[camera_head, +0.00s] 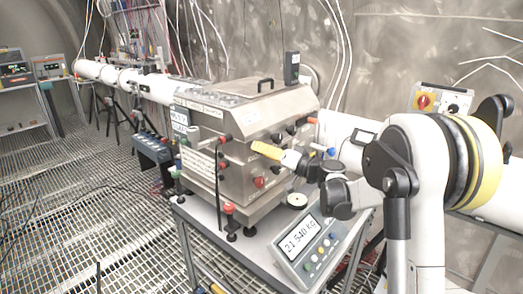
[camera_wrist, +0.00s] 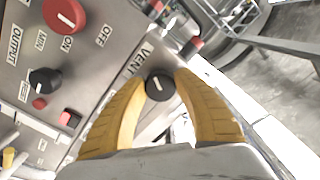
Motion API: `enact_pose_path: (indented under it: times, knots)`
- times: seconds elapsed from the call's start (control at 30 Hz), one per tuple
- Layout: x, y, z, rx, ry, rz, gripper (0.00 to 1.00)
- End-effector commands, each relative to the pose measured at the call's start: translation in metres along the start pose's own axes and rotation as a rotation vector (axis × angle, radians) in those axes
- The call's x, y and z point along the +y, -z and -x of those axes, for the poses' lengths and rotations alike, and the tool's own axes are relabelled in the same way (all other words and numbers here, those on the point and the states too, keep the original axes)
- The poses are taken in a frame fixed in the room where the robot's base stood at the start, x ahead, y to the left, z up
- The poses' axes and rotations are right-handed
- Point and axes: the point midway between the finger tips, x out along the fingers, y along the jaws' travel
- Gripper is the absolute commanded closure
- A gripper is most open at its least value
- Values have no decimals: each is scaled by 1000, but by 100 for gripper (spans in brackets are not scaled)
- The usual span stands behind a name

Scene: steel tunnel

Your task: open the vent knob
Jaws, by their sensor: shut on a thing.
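The vent knob (camera_wrist: 160,88) is a round black knob with a white pointer mark, beside the label "VENT" on a steel panel in the wrist view. My gripper (camera_wrist: 163,79) has its two yellow fingers closed around the knob, one on each side. In the head view my gripper (camera_head: 254,146) reaches from the right to the front face of the steel machine (camera_head: 243,110). The knob itself is hidden there behind the fingers.
The wrist view shows a large red knob (camera_wrist: 64,15), a black knob (camera_wrist: 44,80) and a red button (camera_wrist: 69,119) on the same panel. In the head view, a scale display (camera_head: 305,243) stands on the cart below my arm.

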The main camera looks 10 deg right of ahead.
Motion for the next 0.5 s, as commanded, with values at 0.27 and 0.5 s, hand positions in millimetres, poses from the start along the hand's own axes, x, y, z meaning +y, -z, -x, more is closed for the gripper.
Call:
enact_pose_path:
  times: [0.27,0.5]
  knots:
    - [0,1,0,2,0,95,95]
    - [0,1,0,2,0,119,95]
